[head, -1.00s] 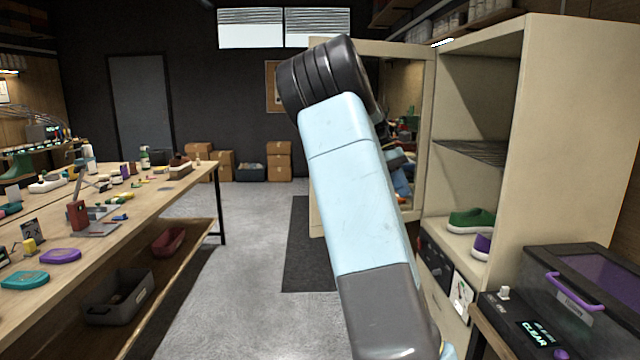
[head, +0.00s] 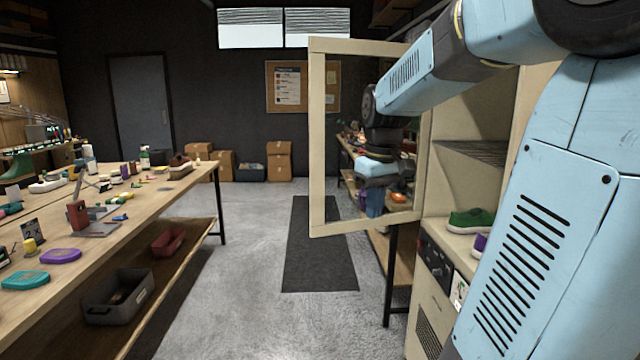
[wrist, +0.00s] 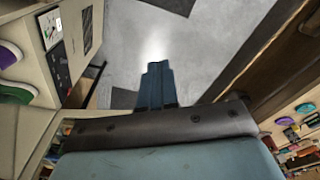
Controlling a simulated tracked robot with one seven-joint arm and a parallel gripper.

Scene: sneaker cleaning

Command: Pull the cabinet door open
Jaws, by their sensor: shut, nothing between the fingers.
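The cabinet door (head: 318,140) is a beige frame around a clear pane. It stands swung wide open at the left of the beige cabinet (head: 535,95) in the head view. My arm reaches from the right across the door's upper right part, and its wrist end overlaps the pane. My gripper (wrist: 157,80) shows in the wrist view as two dark blue fingers pressed together, with nothing between them, above grey floor. The fingertips cannot be made out clearly in the head view, and I cannot tell if they touch the door.
A green shoe (head: 470,220) sits on a cabinet shelf. A cluttered workbench (head: 130,215) runs along the left, with bins below. A dark mat (head: 318,255) lies on open floor in the middle. Cardboard boxes (head: 279,160) stand at the back wall.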

